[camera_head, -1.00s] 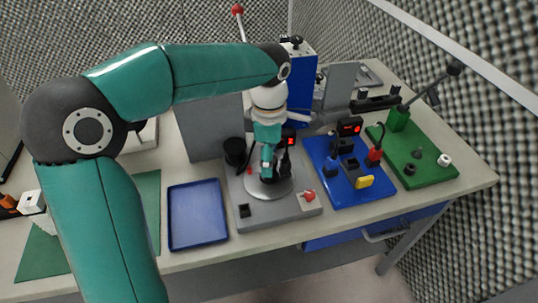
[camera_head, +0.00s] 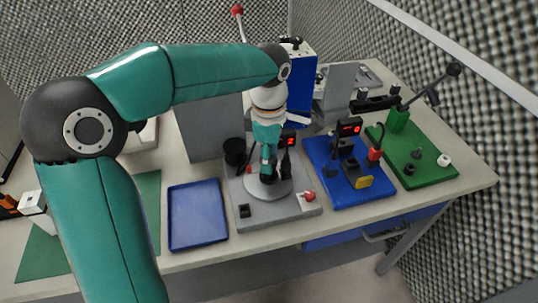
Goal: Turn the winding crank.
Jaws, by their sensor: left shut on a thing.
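The winding station is a grey base plate (camera_head: 283,211) on the table, with a round light-grey disc (camera_head: 282,188) on it. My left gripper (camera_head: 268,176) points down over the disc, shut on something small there. The thing in its jaws is mostly hidden by the fingers; it seems to be the crank's handle. My left arm arches in from the left above the table. My right gripper is not in view.
An empty blue tray (camera_head: 198,214) lies left of the grey base. A blue board (camera_head: 345,198) with plugs and a red display, and a green board (camera_head: 432,172) with a lever (camera_head: 430,90), stand to the right. A grey panel (camera_head: 205,130) stands behind.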

